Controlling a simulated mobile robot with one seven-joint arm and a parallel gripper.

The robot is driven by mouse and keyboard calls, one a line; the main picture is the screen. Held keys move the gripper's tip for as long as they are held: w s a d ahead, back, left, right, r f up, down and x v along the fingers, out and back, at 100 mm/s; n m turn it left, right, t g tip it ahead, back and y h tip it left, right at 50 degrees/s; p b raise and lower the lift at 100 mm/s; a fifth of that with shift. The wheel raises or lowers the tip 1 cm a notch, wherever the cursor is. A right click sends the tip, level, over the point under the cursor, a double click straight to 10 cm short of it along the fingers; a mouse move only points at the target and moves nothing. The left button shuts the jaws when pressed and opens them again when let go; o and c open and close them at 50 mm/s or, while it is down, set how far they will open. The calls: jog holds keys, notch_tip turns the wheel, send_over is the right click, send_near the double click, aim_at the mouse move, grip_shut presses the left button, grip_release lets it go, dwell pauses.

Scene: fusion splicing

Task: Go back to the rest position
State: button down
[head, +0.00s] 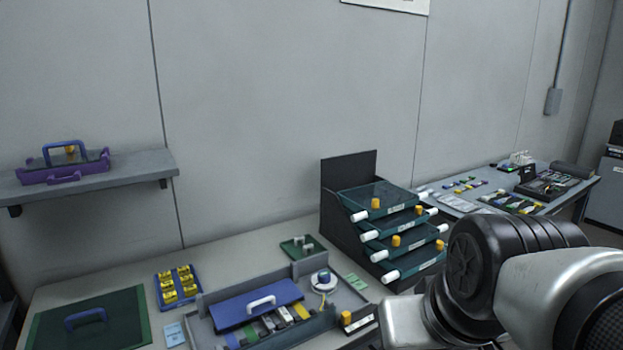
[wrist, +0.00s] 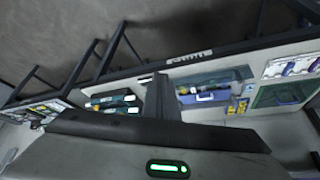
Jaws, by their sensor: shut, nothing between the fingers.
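My gripper (wrist: 160,82) shows in the wrist view as a dark upright shape at the middle, its fingers together with nothing held. It is in the air, well away from the benches below. In the head view only my arm's dark and pale links show at the lower right; the gripper itself is out of that picture. The work tray (head: 327,322) with a blue lid (head: 240,305) sits on the near bench; the blue lid also shows in the wrist view (wrist: 205,98), right of the fingers.
A black rack (head: 349,168) of green trays stands at the bench's right. A wall shelf (head: 165,165) holds a purple carrier (head: 65,172). A second bench (head: 591,186) stands farther right. The air above the near bench is clear.

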notch_tip(320, 180, up, 21)
jog(key=s+d+p, duration=0.1)
jog(key=p, duration=1.9)
jog(key=shift+s+m+p, duration=0.3)
jog(key=shift+s, duration=0.1)
jog(key=shift+d+f, duration=0.1)
